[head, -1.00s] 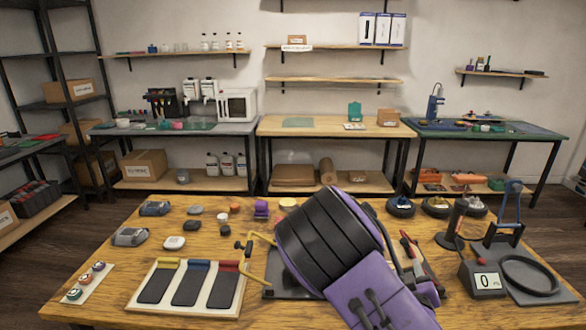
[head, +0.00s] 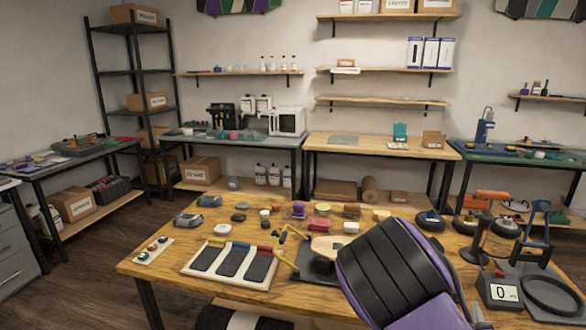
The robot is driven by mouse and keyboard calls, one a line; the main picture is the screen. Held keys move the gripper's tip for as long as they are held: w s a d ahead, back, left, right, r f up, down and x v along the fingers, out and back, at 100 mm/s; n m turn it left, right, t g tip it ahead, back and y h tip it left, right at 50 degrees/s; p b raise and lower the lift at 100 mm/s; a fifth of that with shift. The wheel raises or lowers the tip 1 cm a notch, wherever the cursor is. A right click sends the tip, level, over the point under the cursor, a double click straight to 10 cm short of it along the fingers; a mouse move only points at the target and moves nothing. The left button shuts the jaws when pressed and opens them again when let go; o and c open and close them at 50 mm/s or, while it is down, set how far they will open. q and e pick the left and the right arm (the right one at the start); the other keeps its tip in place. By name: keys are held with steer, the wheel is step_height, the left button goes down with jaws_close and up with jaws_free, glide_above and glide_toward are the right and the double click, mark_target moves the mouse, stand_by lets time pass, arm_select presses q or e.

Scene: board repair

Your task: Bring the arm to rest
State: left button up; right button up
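A purple and black section of my arm (head: 400,272) rises from the bottom edge, right of centre, and covers part of the wooden table (head: 160,270). No fingertips show on it. It looks like my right arm, as it comes in from the lower right. My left arm and gripper are out of the picture. I cannot tell whether either gripper holds anything.
Benches and shelves stand behind.

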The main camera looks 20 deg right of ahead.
steer(key=s+a+f+m+g+y, duration=0.15)
steer(key=a+f, duration=0.25)
steer(key=f, duration=0.5)
steer(key=s+a+f+m+g+y, duration=0.1)
steer(key=s+a+f+g+y, duration=0.2)
steer(key=a+f, duration=0.35)
steer(key=s+a+f+m+g+y, duration=0.1)
steer(key=s+a+f+g, duration=0.1)
steer(key=s+a+f, duration=0.2)
steer(key=s+a+f+g+y, duration=0.2)
steer(key=s+a+f, duration=0.2)
steer(key=s+f, duration=0.5)
steer(key=shift+s+a+m, duration=0.15)
steer(key=shift+a+m, duration=0.05)
steer(key=shift+m, duration=0.15)
steer(key=shift+g+y, duration=0.25)
